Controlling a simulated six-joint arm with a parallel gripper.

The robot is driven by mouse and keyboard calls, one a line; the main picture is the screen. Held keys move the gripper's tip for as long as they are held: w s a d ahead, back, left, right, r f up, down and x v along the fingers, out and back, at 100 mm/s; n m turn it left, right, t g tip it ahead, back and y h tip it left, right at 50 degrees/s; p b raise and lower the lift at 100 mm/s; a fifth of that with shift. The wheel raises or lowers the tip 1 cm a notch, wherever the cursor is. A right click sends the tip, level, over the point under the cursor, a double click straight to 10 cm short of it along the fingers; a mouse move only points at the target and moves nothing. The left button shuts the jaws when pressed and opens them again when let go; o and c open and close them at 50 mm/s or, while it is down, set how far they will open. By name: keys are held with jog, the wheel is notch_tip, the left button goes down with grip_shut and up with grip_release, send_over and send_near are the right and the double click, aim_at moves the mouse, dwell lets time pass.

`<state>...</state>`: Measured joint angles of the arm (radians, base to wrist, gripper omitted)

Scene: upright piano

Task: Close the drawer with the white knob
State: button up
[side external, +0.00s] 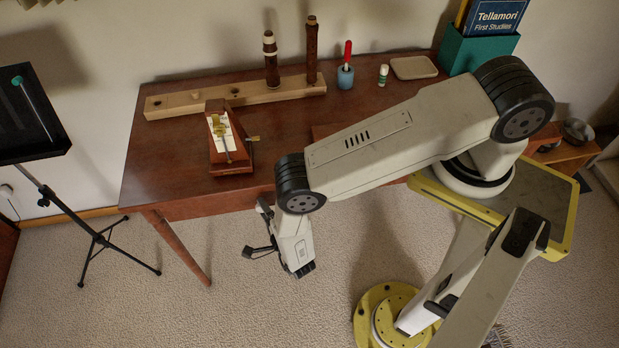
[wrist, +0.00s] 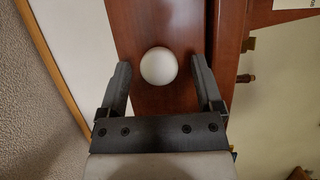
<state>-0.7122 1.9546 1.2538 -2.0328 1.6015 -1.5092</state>
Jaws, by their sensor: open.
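The white knob (wrist: 159,66) is round and sits on a red-brown wooden drawer front (wrist: 150,22) in the wrist view. My gripper (wrist: 161,62) is open, with one dark finger on each side of the knob. Gaps show between the fingers and the knob, and nothing is held. How far the drawer stands out cannot be told from the wrist view. In the side view my wrist hangs at the front edge of the brown table (side external: 165,165). The knob cannot be made out there, and my arm covers part of the table front.
A metronome (side external: 228,140) stands near the table's front edge. A music stand (side external: 60,200) is at left. Carpet in front of the table is open.

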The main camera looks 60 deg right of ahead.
jog(key=v, duration=0.6)
jog(key=shift+f, duration=0.1)
dwell(0.4)
jog(key=w+d+r+m+g, duration=0.1)
jog(key=d+r+m+g, duration=0.1)
jog(key=r+m+g, duration=1.1)
jog(key=d+r+m+g, duration=0.2)
jog(key=r+m+g, duration=0.4)
jog(key=m, duration=1.3)
jog(key=s+d+r+m+t+y, duration=0.2)
jog(key=d+r+m, duration=0.3)
jog(key=r+m, duration=0.3)
jog(key=s+d+r+m+t+y, duration=0.3)
jog(key=d+r+m+y, duration=0.2)
jog(key=r+m, duration=0.4)
jog(key=shift+s+d+r, duration=0.15)
jog(key=shift+s+r, duration=0.1)
jog(key=shift+s, duration=0.05)
